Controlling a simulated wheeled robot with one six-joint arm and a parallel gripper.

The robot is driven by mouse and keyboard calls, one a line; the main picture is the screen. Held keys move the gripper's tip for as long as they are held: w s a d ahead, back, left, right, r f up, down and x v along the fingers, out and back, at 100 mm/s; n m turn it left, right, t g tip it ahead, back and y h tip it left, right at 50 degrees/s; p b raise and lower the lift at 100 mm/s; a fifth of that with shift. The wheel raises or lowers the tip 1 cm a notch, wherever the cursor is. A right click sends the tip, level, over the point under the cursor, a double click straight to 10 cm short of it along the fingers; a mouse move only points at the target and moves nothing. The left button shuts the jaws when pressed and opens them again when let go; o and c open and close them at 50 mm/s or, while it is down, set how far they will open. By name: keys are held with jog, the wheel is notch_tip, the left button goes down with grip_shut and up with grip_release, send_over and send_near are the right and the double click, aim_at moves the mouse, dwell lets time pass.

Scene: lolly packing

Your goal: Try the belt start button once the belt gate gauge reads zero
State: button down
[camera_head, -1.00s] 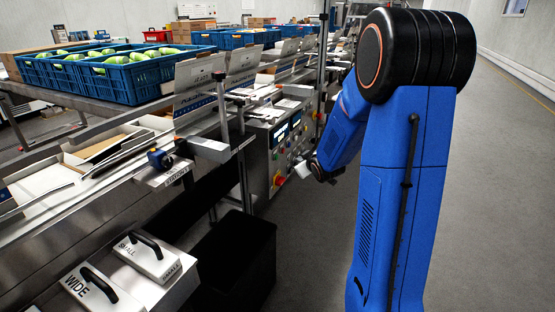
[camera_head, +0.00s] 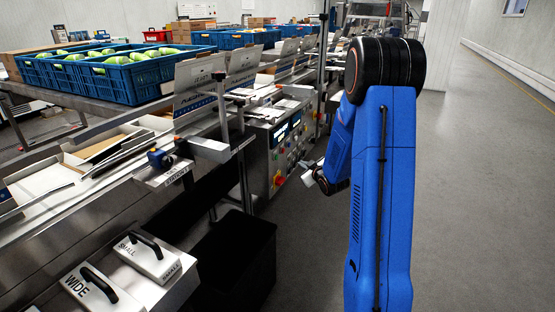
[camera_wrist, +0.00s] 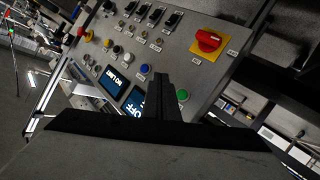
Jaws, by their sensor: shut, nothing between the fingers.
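The control panel (camera_head: 290,135) stands at the end of the machine in the head view, and its face (camera_wrist: 205,68) fills the wrist view. My gripper (camera_wrist: 161,80) is shut and empty, its fingertips in front of the panel between a blue button (camera_wrist: 144,69) and a green button (camera_wrist: 182,95). It also shows beside the panel in the head view (camera_head: 308,178). One display (camera_wrist: 121,82) seems to read "NO LIMIT", another (camera_wrist: 134,103) "OFF", partly hidden by my gripper. I cannot read the button labels or pick out a belt gate gauge showing a number.
A red rotary switch (camera_wrist: 208,41) on a yellow plate sits on the panel, with several black switches and other buttons nearby. A black bin (camera_head: 236,262) stands on the floor before the machine. Blue crates (camera_head: 112,75) sit along the line. The aisle floor (camera_head: 470,200) is clear.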

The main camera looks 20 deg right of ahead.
jog(key=w+a, duration=0.5)
jog(key=w, duration=0.1)
jog(key=shift+w, duration=0.3)
jog(key=shift+w+a, duration=0.15)
jog(key=shift+a, duration=0.1)
dwell(1.9)
jog(key=shift+w+a, duration=0.15)
jog(key=shift+w, duration=0.1)
jog(key=shift+w+a, duration=0.3)
jog(key=shift+w, duration=0.1)
dwell(1.1)
jog(key=shift+s+d, duration=0.1)
jog(key=shift+s, duration=0.05)
jog(key=shift+s+d, duration=0.45)
jog(key=shift+s, duration=0.2)
dwell(0.3)
jog(key=shift+s+d, duration=0.8)
jog(key=shift+s, duration=0.2)
jog(key=shift+s+d, duration=0.75)
jog(key=shift+s, duration=0.2)
